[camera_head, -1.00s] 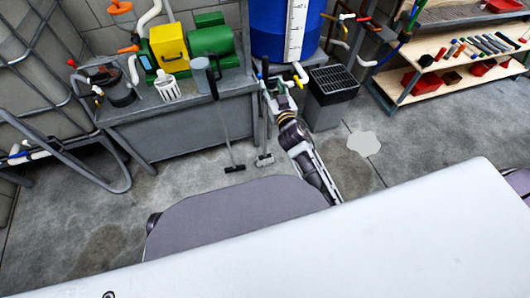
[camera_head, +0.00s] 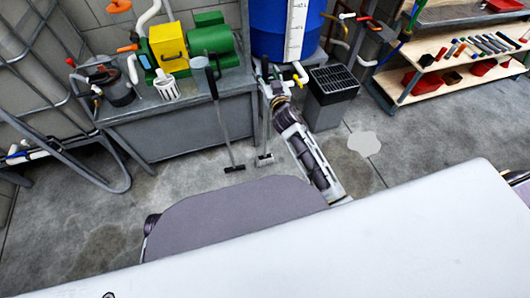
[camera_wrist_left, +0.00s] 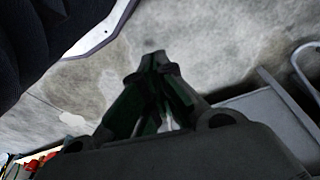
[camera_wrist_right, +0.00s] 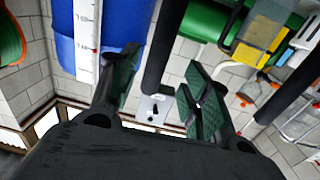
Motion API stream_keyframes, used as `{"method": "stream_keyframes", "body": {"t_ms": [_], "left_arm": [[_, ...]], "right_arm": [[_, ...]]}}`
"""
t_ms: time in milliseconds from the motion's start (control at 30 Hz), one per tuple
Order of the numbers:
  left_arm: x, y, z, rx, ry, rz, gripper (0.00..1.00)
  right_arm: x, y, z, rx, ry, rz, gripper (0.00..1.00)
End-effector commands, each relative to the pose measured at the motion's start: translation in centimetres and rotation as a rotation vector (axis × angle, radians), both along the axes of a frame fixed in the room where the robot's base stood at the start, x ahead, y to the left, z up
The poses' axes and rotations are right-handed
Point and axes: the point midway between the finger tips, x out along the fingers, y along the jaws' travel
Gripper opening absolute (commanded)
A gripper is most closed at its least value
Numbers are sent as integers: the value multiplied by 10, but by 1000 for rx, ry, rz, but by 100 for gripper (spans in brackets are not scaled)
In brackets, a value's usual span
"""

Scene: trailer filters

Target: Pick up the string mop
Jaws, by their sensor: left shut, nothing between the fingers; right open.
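Two long-handled floor tools lean at the bench in the head view. One has a dark handle (camera_head: 222,120) and a flat dark head (camera_head: 234,168). The other (camera_head: 265,125) stands to its right with a greyish head (camera_head: 264,159); I cannot make out strings on either, so which is the string mop is unclear. My right gripper (camera_head: 269,80) is at the upper part of the right-hand tool. In the right wrist view this gripper (camera_wrist_right: 163,88) is open, with a dark pole (camera_wrist_right: 165,40) showing between its fingers. My left gripper (camera_wrist_left: 158,62) is shut and empty over the floor.
The grey bench (camera_head: 180,130) carries a yellow and green pump (camera_head: 190,45). A blue tank (camera_head: 275,30) stands behind my right gripper, and a dark grated bin (camera_head: 330,95) is close on its right. A shelf rack (camera_head: 450,70) is far right. A pale puddle (camera_head: 364,143) lies on open floor.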

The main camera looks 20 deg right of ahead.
Motion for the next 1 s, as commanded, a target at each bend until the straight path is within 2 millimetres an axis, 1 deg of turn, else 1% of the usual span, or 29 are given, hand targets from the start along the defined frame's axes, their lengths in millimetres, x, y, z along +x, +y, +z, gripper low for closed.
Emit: {"method": "stream_keyframes", "body": {"t_ms": [267,467,800,1000], "left_arm": [[1,0,1,0,-2,-1,0],[5,0,2,0,-9,-1,0],[12,-1,12,-5,-31,-1,0],[6,-2,12,-9,-25,-1,0]], "right_arm": [[0,0,0,0,0,0,48],[3,0,0,0,0,0,48],[26,-5,0,-1,0,0,48],[40,-5,0,1,0,0,48]]}}
